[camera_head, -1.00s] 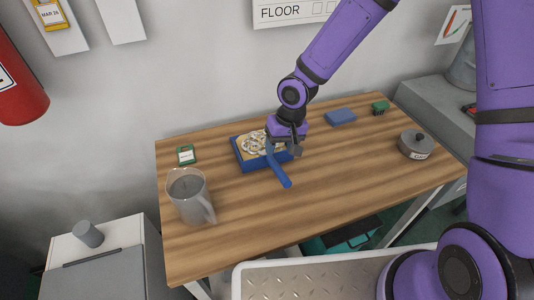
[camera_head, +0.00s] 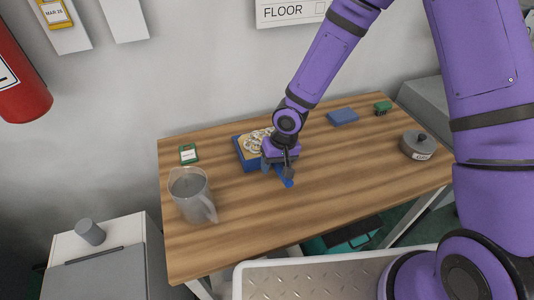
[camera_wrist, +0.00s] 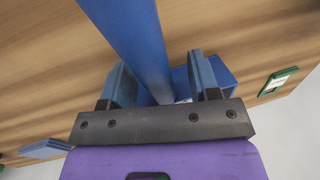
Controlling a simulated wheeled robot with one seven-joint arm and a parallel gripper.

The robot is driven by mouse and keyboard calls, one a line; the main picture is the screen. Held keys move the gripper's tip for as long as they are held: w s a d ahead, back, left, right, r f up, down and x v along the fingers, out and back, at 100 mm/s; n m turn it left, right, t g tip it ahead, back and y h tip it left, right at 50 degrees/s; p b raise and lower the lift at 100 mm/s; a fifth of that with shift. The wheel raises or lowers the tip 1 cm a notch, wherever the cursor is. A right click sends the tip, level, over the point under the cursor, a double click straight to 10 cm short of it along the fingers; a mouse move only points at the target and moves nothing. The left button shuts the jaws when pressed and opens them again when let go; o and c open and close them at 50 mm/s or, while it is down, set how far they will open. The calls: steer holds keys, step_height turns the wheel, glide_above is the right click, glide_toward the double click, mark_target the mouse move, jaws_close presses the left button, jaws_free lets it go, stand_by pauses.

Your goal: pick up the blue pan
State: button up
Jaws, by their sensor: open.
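The blue pan (camera_head: 249,164) is a square blue pan with light food-like contents, on the wooden table near the wall. Its blue handle (camera_head: 288,183) points toward the front right. My gripper (camera_head: 277,168) is low over the handle and hides part of it and the pan's right side. In the wrist view the handle (camera_wrist: 138,40) runs between the two spread fingers of my gripper (camera_wrist: 160,82), with gaps on both sides. Part of the pan (camera_wrist: 221,72) shows behind the right finger. The gripper is open.
A blue block (camera_head: 342,117), a green brush (camera_head: 382,108) and a lidded grey pot (camera_head: 417,146) are to the right. The front middle of the table (camera_head: 320,205) is free.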

jaws_close()
steer(key=shift+r, duration=0.2)
